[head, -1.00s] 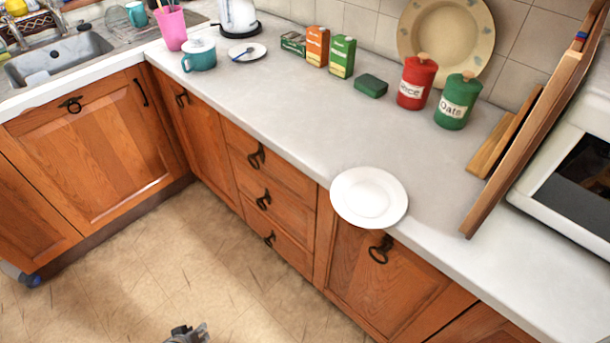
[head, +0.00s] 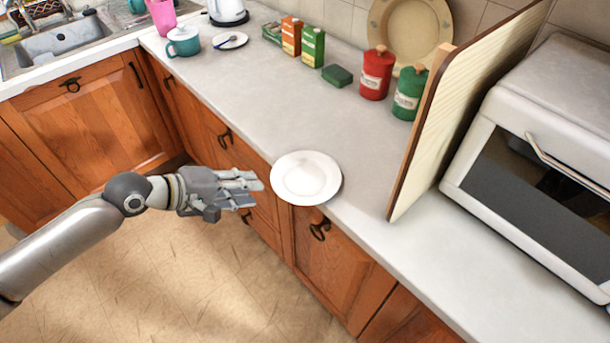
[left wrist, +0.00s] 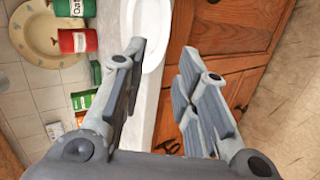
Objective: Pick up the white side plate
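The white side plate (head: 306,178) lies flat on the counter and overhangs its front edge a little, above the wooden drawers. My left gripper (head: 257,190) is just left of the plate in the head view, in front of the counter edge, with its fingers pointing at the plate's rim. It is open and empty, apart from the plate. In the left wrist view the plate (left wrist: 153,30) shows beyond the spread fingers (left wrist: 163,60), partly hidden by the left one. My right gripper is not in view.
A tilted board (head: 455,110) stands right of the plate, beside a white microwave (head: 545,150). Red (head: 376,73) and green (head: 409,92) canisters, a green sponge (head: 337,75) and a large cream plate (head: 445,14) are behind. The counter around the side plate is clear.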

